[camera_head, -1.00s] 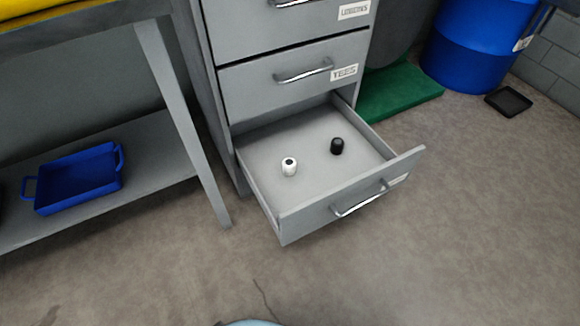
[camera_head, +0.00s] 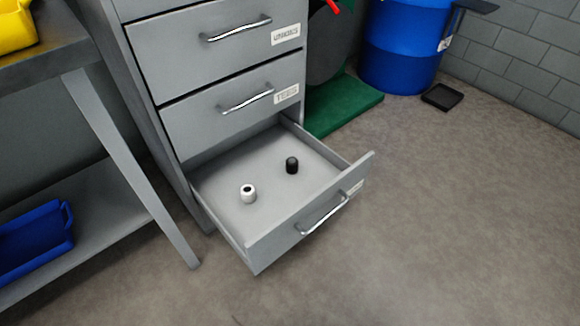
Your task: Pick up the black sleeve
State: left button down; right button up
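The black sleeve (camera_head: 292,165) is a small dark cylinder standing in the open bottom drawer (camera_head: 235,222) of a grey cabinet. A white fitting (camera_head: 248,194) with a dark hole in its top stands in the same drawer, to the left and nearer the front. The two are apart, with bare drawer floor around both. Neither of my grippers shows in the head view.
Closed drawers (camera_head: 190,62) sit above the open one. A grey workbench (camera_head: 105,140) with a blue tray (camera_head: 35,243) on its lower shelf stands at left. A blue drum (camera_head: 400,50), green base (camera_head: 345,105) and black tray (camera_head: 442,96) are behind right. The front floor is clear.

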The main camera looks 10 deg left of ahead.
aim_at(292, 163)
jog(key=u, duration=1.05)
jog(key=l+u, duration=0.9)
jog(key=l, duration=0.15)
jog(key=k+l+u, duration=0.15)
jog(key=l+u, duration=0.3)
jog(key=l, duration=0.1)
